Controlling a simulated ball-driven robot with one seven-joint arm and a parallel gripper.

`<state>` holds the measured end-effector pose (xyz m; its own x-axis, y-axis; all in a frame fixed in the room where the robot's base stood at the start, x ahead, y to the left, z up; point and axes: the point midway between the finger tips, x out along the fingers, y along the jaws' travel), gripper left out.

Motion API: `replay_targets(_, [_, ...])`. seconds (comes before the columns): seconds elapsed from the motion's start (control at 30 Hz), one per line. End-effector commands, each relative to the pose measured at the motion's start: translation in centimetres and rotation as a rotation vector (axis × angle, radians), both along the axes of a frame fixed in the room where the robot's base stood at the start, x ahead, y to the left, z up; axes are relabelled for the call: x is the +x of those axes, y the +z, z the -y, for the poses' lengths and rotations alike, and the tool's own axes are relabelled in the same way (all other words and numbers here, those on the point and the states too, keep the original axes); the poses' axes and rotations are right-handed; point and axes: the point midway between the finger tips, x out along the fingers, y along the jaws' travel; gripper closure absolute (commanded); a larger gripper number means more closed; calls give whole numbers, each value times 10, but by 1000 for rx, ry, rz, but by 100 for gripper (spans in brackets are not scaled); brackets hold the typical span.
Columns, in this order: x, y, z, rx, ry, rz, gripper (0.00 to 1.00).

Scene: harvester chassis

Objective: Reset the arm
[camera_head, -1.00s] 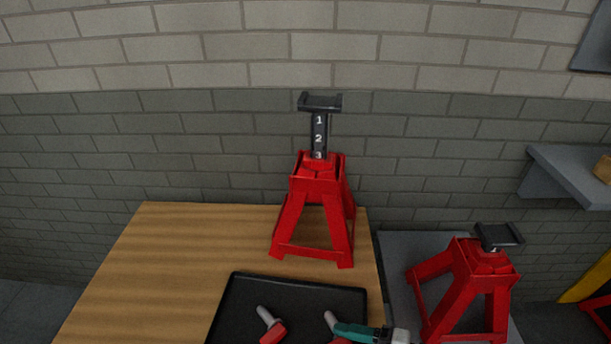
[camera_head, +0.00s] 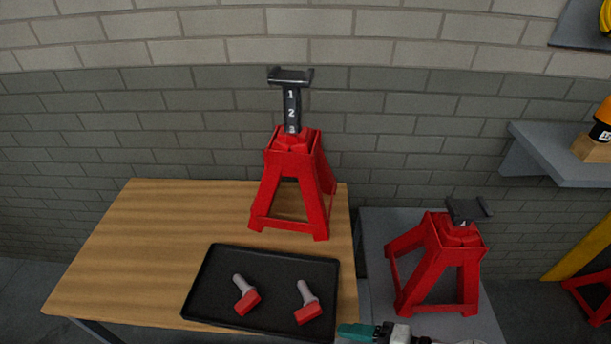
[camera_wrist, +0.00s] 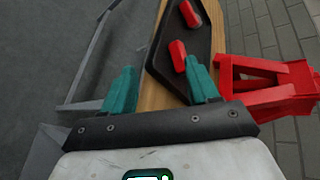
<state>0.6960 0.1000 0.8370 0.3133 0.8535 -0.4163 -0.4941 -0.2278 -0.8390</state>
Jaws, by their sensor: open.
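My gripper (camera_head: 358,331) shows at the bottom edge of the head view, with teal fingers and a grey-white body. It is just off the near right corner of the black tray (camera_head: 215,268). In the wrist view my gripper (camera_wrist: 162,84) has its two teal fingers spread wide apart with nothing between them. The tray (camera_wrist: 163,62) and part of the wooden table (camera_wrist: 152,92) show beyond the fingers. Most of my arm is outside the head view.
Two red-handled pieces (camera_head: 246,298) (camera_head: 308,306) lie in the tray on the table (camera_head: 130,255). A tall red jack stand (camera_head: 290,180) stands behind it. Another red jack stand (camera_head: 440,265) stands on a grey surface to the right, near my gripper. A grey shelf (camera_head: 560,155) is on the right wall.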

Motion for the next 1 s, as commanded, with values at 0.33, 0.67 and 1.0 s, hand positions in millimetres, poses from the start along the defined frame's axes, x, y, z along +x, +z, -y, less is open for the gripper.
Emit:
replay_targets(0.33, [-58,-46,50,-464,156,94,41])
replay_targets(0.67, [-145,-48,152,-1075,490,103,41])
replay_targets(1.0, [-166,-36,179,-1213,589,78,41])
